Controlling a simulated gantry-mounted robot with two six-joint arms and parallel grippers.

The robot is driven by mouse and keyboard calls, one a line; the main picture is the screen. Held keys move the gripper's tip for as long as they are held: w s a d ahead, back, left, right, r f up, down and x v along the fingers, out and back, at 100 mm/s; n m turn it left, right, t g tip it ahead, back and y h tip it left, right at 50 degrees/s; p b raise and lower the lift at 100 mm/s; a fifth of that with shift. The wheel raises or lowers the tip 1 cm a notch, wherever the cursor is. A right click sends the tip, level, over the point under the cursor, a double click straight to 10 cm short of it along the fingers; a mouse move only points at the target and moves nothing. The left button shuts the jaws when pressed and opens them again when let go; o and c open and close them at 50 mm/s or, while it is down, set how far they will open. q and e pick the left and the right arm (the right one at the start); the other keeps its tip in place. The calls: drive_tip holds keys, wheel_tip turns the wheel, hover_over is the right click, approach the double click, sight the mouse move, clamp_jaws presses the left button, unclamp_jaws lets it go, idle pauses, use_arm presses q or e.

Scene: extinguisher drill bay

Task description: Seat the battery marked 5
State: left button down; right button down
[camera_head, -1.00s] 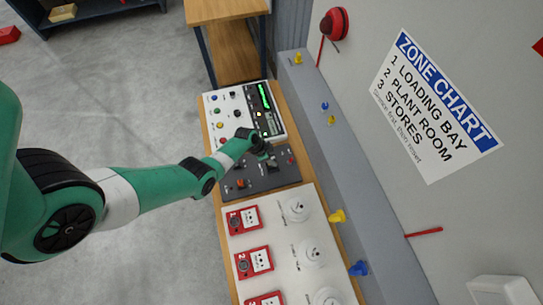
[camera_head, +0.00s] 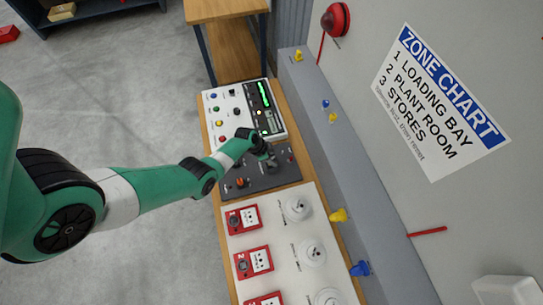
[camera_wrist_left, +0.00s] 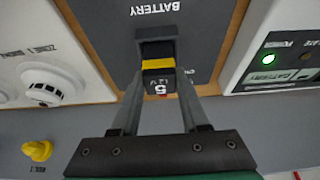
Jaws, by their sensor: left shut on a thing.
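The battery marked 5 (camera_wrist_left: 159,84), dark with a yellow band and a red 5 on a white label, is between the fingers of my left gripper (camera_wrist_left: 158,78) in the left wrist view. The gripper is shut on it. The battery's far end is at the mouth of a dark slot (camera_wrist_left: 157,48) in the grey panel labelled BATTERY; how deep it sits I cannot tell. In the head view my left gripper (camera_head: 269,158) is over the dark grey panel (camera_head: 256,187), and the battery is too small to make out. My right gripper is not in view.
The white control panel (camera_head: 226,98) with coloured buttons and green lights adjoins the dark panel. On the other side, a white board (camera_head: 276,231) carries red call points and round detectors. A yellow knob (camera_wrist_left: 37,150) stands on the grey ledge.

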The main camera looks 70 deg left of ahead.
use_arm(q)
drive_tip(key=shift+f+b, duration=0.35)
drive_tip(key=shift+f, duration=0.05)
unclamp_jaws()
idle(0.6)
drive_tip(key=shift+r, duration=0.15)
wheel_tip(320, 180, up, 7)
drive_tip(key=p, duration=0.7)
idle(0.5)
